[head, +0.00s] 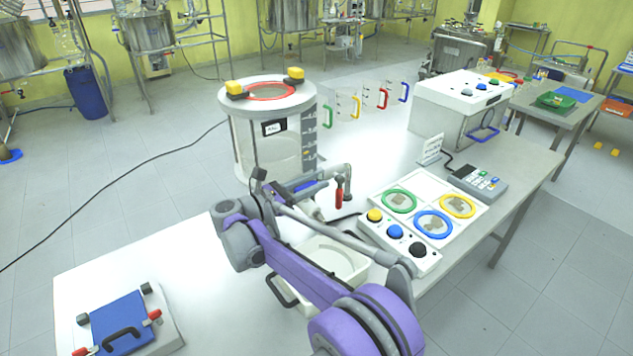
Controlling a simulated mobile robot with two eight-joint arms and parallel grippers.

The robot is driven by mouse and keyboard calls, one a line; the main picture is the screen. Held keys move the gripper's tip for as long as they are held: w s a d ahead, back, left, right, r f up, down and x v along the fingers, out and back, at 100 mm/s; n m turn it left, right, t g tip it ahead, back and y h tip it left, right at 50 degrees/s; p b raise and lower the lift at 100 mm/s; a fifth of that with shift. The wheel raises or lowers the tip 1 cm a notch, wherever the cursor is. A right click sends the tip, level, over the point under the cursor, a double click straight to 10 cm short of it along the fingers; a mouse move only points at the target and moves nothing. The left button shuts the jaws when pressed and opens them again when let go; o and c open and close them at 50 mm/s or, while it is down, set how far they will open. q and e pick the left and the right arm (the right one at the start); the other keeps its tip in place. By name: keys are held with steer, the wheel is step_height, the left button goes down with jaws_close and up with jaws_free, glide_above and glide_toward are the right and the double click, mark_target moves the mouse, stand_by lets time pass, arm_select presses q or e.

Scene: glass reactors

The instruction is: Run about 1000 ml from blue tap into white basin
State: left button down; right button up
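A large clear vessel (240,150) with a white lid, a dark label and a graduated strip on its right side stands on the white table. A blue part (304,186), probably the blue tap, shows low at its front right, partly behind my arm. The white basin (345,262) stands in front of the vessel, below the tap area; my purple arm crosses over it and hides much of it. My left gripper is out of view.
A white panel with yellow, blue and black knobs (418,250) and coloured rings lies right of the basin. Measuring jugs with green, yellow, red and blue handles (383,98) stand behind. A blue hatch plate (118,322) is at front left. The table's left middle is clear.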

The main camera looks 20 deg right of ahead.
mark_target(294, 191)
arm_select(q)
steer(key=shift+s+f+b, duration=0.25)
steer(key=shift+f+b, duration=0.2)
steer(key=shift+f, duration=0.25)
arm_select(e)
steer(key=v, duration=0.9)
steer(key=shift+s+a, duration=0.2)
steer(key=shift+a, duration=0.15)
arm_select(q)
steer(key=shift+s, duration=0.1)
arm_select(e)
steer(key=shift+f, duration=0.1)
